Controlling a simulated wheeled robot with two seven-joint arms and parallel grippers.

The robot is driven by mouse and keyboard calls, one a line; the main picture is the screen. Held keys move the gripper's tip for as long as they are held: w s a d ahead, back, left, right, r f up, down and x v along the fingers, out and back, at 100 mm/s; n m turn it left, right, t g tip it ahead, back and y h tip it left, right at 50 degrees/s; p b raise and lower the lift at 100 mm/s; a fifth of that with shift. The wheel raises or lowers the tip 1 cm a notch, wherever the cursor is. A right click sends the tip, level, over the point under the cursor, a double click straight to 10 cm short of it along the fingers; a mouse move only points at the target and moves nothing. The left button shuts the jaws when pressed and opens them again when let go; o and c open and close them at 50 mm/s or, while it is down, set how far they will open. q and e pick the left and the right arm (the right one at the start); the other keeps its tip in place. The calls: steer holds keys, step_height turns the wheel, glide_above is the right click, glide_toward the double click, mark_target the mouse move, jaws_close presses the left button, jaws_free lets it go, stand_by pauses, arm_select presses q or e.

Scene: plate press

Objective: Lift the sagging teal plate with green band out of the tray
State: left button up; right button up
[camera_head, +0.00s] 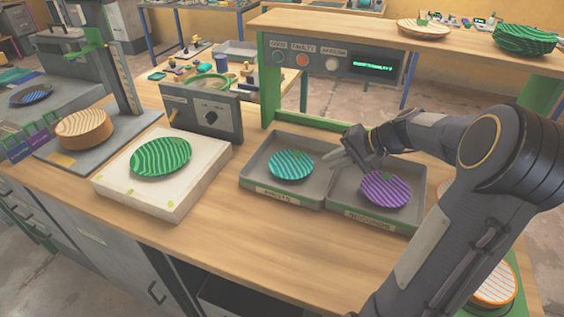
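A teal plate (291,166) with pale stripes lies in the left grey tray (250,178), whose front label is too small to read surely. A green band or a sag in the plate cannot be made out clearly. My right gripper (334,157) hangs over the divide between the two trays, just right of the teal plate and apart from it. Its fingers point left toward the plate and hold nothing that shows. Their gap is too small to judge. My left gripper is out of view.
A green striped plate (161,156) rests on a pale block (197,180) at left. A control panel (335,65) and shelf (340,27) stand behind the trays. Bare wood lies in front.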

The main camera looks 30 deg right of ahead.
mark_target(315, 177)
steer(key=x, duration=0.7)
steer(key=shift+d+f, duration=0.1)
steer(key=shift+f, duration=0.1)
steer(key=shift+f, duration=0.1)
steer(key=shift+c, duration=0.5)
jaws_close()
